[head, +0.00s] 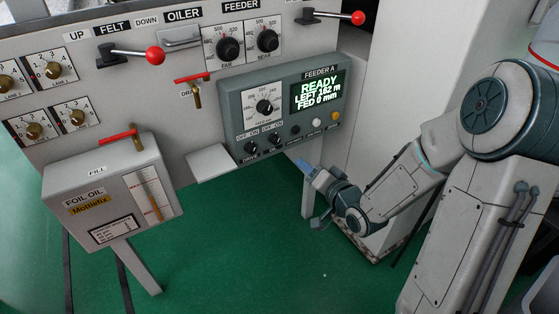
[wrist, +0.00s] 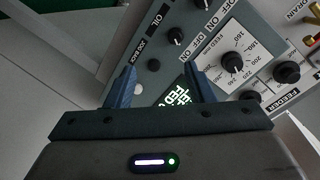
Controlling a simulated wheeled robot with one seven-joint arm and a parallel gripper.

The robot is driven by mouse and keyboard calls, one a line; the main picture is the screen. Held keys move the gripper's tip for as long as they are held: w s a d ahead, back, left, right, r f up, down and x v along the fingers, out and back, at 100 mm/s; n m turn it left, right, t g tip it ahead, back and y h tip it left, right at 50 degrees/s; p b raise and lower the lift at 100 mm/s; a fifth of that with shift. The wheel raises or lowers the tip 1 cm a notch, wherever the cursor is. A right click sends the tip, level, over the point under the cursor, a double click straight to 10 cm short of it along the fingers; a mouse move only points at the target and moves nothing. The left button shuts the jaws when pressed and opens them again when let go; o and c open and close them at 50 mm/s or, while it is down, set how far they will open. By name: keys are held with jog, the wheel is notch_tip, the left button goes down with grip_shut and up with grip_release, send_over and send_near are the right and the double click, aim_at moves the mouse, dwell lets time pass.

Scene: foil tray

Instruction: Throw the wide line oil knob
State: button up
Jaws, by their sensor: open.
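The FEEDER A panel (head: 235,100) is a grey box on the machine front. It carries two small black OFF/ON knobs, and the right one is the oil knob (head: 275,139). In the wrist view the oil knob (wrist: 175,36) sits beside the OIL label, beyond my fingertips. I cannot tell which way it is turned, and I see no "wide line" marking. My gripper (head: 306,167) is open and empty, below and right of the knob, apart from the panel. Its blue fingers (wrist: 162,82) show in the wrist view with the lit display between them.
Left of the oil knob is the drive knob (head: 251,147); right of it is the dark JOG BACK button (wrist: 154,64). A large dial (head: 264,106) is above. A pale ledge (head: 209,163) and the foil oil box (head: 112,190) stand left. Green floor is clear below.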

aim_at(277, 142)
jog(key=shift+m+t+y, duration=0.7)
jog(key=shift+t+y, duration=0.1)
jog(key=b+x, duration=0.1)
jog(key=x, duration=0.3)
jog(key=b+x, duration=0.2)
jog(key=x, duration=0.3)
jog(key=b+x, duration=0.1)
jog(key=x, duration=0.4)
jog(key=shift+s+a+f+b, duration=0.2)
jog(key=shift+a+f+b, duration=0.15)
jog(key=shift+a, duration=0.05)
jog(key=c, duration=1)
